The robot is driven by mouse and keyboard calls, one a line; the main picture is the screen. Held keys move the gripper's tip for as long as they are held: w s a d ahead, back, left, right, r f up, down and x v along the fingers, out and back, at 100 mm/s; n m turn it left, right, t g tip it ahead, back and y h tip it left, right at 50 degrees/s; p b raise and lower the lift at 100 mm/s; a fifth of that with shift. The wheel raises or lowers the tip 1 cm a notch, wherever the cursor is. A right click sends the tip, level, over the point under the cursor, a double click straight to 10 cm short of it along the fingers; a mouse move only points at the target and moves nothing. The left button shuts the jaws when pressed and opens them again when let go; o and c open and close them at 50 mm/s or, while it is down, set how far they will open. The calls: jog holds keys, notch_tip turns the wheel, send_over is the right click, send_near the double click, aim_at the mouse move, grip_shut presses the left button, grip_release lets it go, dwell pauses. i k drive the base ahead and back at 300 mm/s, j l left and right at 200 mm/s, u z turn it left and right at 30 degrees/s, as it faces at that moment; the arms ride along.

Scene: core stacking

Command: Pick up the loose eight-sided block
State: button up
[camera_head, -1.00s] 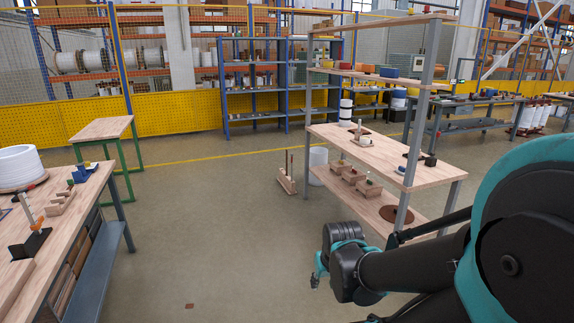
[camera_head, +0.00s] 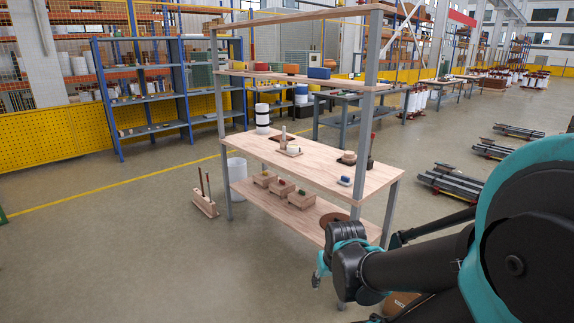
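My gripper (camera_head: 319,276) hangs at the lower middle, left of my dark wrist. It is small in the picture, and I cannot tell whether its fingers are open or shut. It is in front of the wooden shelf unit (camera_head: 335,171). I cannot make out an eight-sided block for certain. A pale, round-looking block (camera_head: 348,157) sits on a dark base at the right of the middle shelf. Another pale piece (camera_head: 293,150) lies beside an upright peg (camera_head: 283,135) on that shelf. Both are too small to count sides.
Wooden boxes (camera_head: 283,187) with small blocks stand on the lower shelf. A small blue piece (camera_head: 345,181) lies near the middle shelf's front edge. A wooden stand with rods (camera_head: 205,204) is on the floor at left. Metal bars (camera_head: 452,180) lie at right. Floor at lower left is clear.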

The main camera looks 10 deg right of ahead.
aim_at(348, 154)
jog(key=i+j+z, duration=0.8)
jog(key=i+l+u, duration=0.25)
jog(key=u, duration=0.15)
jog(key=i+l+u, duration=0.2)
jog(key=u, duration=0.2)
jog(key=i+l+u, duration=0.15)
jog(key=l+u, duration=0.3)
